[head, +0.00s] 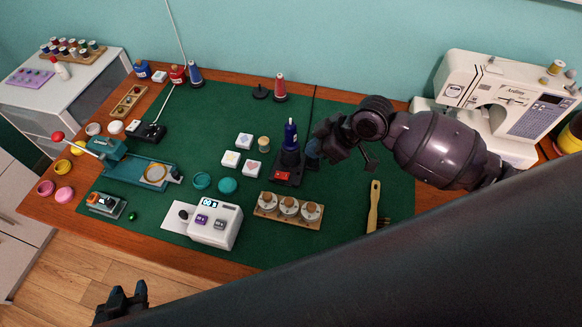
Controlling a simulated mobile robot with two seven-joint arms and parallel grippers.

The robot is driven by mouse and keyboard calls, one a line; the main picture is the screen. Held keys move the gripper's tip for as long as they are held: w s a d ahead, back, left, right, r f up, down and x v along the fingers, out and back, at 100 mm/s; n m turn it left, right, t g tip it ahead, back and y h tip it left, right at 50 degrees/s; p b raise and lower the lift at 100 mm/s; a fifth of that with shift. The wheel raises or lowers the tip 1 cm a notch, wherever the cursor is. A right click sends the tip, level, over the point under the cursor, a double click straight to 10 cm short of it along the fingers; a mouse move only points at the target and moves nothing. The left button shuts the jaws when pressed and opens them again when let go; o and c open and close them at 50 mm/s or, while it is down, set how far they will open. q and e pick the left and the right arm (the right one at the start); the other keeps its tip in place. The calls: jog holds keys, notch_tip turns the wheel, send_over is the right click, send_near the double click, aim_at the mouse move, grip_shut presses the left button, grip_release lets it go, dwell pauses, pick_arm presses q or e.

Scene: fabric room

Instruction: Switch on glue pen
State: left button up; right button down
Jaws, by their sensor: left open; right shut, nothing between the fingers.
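A dark blue pen-like device (290,135), which looks like the glue pen, stands upright in a black base right of the mat's middle. A red switch (283,176) is on the front of the base; I cannot tell whether it is on or off. My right gripper (314,150) is shut and empty, close to the right side of the blue device. I cannot tell whether it touches it. My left gripper (127,290) is open and empty, low at the left, in front of the table and far from the device.
The green mat (340,205) has white tiles (245,141), a wooden holder with white jars (289,207), a white box with buttons (214,224), a brush (374,205) and a teal press (140,170). A sewing machine (490,95) stands at the back right.

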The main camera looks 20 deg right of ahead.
send_over(286, 175)
jog(key=f, duration=0.5)
jog(key=f+b, duration=0.1)
jog(key=f, duration=0.2)
jog(key=shift+s+d+f, duration=0.15)
jog(key=shift+s+d, duration=0.1)
jog(key=shift+d, duration=0.05)
jog(key=shift+s+d+f, duration=0.1)
jog(key=shift+f, duration=0.5)
jog(key=shift+s+d+f, duration=0.1)
jog(key=shift+f, duration=0.45)
jog(key=shift+d+f, duration=0.1)
jog(key=shift+f, duration=0.65)
jog(key=shift+s+d+f, duration=0.1)
jog(key=shift+f, duration=0.2)
jog(key=shift+r, duration=0.1)
